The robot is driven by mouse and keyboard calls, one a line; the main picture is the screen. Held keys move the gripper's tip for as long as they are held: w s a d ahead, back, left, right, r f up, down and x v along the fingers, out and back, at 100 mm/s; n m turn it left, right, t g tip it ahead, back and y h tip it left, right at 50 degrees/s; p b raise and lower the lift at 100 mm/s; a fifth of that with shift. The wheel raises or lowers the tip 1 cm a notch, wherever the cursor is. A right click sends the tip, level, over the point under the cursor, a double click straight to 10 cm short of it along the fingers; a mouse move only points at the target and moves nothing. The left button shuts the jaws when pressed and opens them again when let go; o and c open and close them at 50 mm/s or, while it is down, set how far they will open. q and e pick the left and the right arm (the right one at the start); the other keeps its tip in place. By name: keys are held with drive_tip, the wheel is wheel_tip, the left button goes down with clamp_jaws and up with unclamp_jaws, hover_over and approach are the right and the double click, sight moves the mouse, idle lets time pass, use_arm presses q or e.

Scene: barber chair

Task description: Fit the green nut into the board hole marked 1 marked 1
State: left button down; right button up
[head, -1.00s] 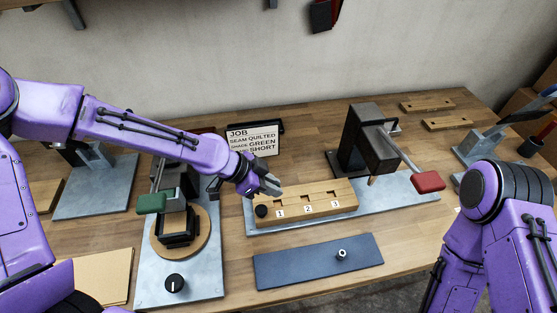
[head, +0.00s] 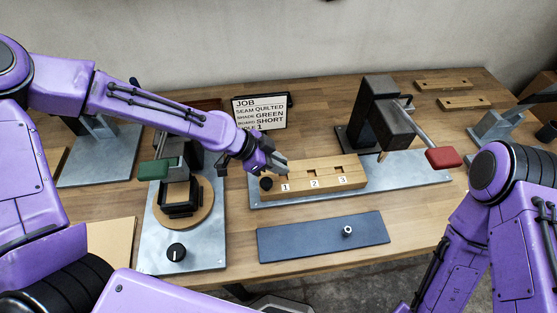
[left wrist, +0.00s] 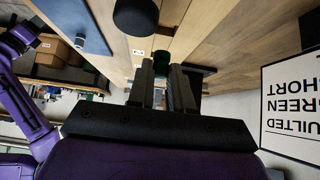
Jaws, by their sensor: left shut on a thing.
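The wooden board (head: 335,184) has holes marked 1, 2 and 3 along its top. My left gripper (head: 283,166) is at the board's left end, over the area of hole 1, and covers that hole in the head view. In the left wrist view its two fingers (left wrist: 163,80) are shut on the green nut (left wrist: 162,58), a dark green piece at the fingertips. The label 1 (left wrist: 138,52) shows just beside it. I cannot tell whether the nut is in the hole or just above it. My right gripper is not in view.
A blue mat (head: 300,240) with a small metal nut (head: 347,231) lies in front. A press with a red handle (head: 443,158) stands behind right. The job sign (head: 260,112) is behind my left gripper.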

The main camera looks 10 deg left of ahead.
sight(288, 176)
use_arm(q)
wheel_tip(288, 176, down, 2)
drive_tip(key=shift+w+b, duration=0.15)
drive_tip(key=shift+b, duration=0.2)
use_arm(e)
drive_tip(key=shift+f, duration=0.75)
use_arm(q)
drive_tip(key=shift+r, duration=0.1)
drive_tip(key=shift+p, duration=0.3)
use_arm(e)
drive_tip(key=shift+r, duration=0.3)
use_arm(q)
drive_tip(key=shift+f+b, duration=0.8)
drive_tip(key=shift+f, duration=0.25)
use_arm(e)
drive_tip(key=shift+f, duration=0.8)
use_arm(q)
drive_tip(key=shift+r, duration=0.2)
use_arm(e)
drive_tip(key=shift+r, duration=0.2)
use_arm(q)
drive_tip(key=shift+r+p, duration=0.55)
drive_tip(key=shift+p, duration=0.15)
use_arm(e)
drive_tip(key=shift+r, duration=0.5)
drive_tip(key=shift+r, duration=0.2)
